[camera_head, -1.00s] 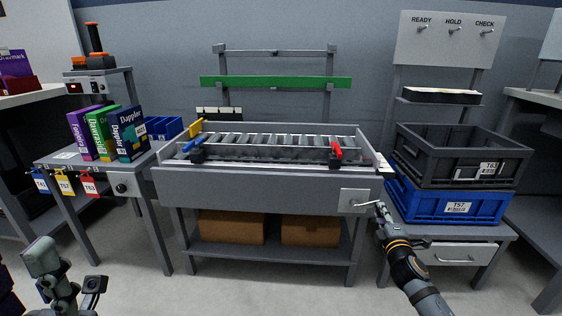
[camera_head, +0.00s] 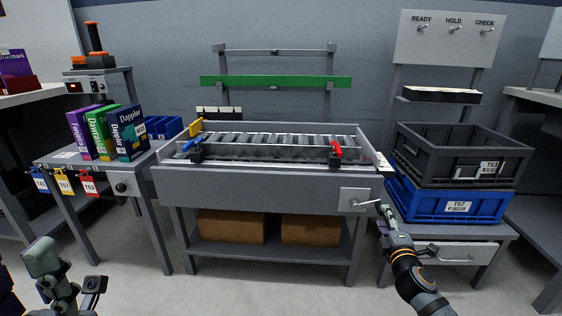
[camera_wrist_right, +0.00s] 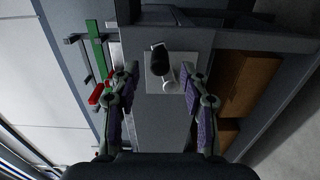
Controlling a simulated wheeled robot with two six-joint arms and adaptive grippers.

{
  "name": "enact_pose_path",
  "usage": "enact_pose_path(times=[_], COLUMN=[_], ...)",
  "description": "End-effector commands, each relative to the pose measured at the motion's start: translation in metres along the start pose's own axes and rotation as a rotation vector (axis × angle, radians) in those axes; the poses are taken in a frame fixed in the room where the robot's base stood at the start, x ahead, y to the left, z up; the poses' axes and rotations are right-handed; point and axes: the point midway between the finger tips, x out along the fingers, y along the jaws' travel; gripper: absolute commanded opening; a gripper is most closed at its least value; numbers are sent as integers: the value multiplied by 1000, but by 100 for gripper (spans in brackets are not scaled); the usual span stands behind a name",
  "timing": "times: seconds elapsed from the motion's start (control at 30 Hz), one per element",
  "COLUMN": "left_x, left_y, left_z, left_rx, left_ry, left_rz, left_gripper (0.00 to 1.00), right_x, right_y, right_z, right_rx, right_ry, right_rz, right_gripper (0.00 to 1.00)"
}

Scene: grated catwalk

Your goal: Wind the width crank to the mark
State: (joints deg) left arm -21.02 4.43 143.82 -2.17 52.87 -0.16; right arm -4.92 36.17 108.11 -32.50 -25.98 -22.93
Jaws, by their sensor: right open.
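The width crank (camera_head: 366,203) is a small metal arm on a light plate (camera_head: 351,207) at the right front of the grey roller bench (camera_head: 260,187). In the right wrist view the crank's dark knob (camera_wrist_right: 158,58) and pale hub (camera_wrist_right: 169,86) lie ahead, between the fingers but beyond their tips. My right gripper (camera_wrist_right: 158,78) is open and empty; in the head view it (camera_head: 383,212) is just right of the crank, apart from it. My left gripper (camera_head: 92,287) is low at the left, its jaw state unclear. I cannot make out the mark.
A blue crate (camera_head: 440,206) with a dark crate (camera_head: 455,157) on it stands on the right table, near my right arm. Cardboard boxes (camera_head: 232,226) sit on the bench's lower shelf. Boxed goods (camera_head: 127,135) stand on the left table. Floor in front is clear.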

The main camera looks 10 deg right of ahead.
Motion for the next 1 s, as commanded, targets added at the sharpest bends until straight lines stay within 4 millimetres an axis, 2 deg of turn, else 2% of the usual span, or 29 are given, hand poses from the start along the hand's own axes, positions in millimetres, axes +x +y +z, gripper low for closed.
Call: enact_pose_path(times=[0.4, 0.77, 0.87, 0.93, 1.0], left_x=[5, 5, 6, 2, -11], left_y=[0, 0, -2, -4, -5], left_z=[0, 2, 24, 53, 86], left_rx=[0, -2, -9, -19, -31], left_ry=[0, -10, -118, -264, -437], left_rz=[0, 2, -5, -15, -24], left_gripper=[38, 38, 38, 38, 38], right_x=[-46, -50, -63, -82, -104], right_y=[0, 0, -5, -7, -1], right_z=[0, -2, -25, -56, -90], right_rx=[-3, 11, 141, 323, 544], right_ry=[1, 5, 56, 123, 195], right_rz=[-2, -4, -48, -99, -141], right_gripper=[45, 45, 45, 45, 45])
